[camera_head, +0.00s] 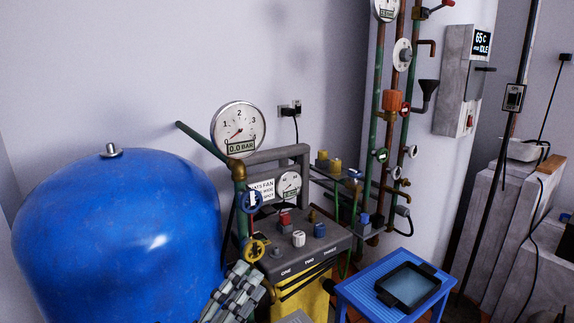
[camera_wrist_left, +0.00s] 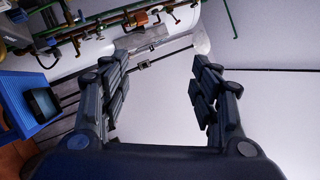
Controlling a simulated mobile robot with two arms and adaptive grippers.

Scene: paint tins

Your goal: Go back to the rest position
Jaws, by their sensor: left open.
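My left gripper (camera_head: 246,277) shows at the bottom of the head view as grey jointed fingers. It is in front of the machine panel and just right of the blue tank (camera_head: 120,225), below the yellow valve wheel (camera_head: 255,249). I cannot tell whether it touches anything there. In the left wrist view the two fingers of the left gripper (camera_wrist_left: 164,75) stand wide apart, with nothing between them but the pale wall behind. My right gripper is in neither view. No paint tin is plain in either view.
A panel (camera_head: 310,248) with several knobs stands beside the tank, under a pressure gauge (camera_head: 239,129). A blue stand (camera_head: 362,285) with a black tray (camera_head: 410,286) is at the lower right. Pipes with valves (camera_head: 376,95) run up the wall. A grey box (camera_head: 457,85) hangs beside them.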

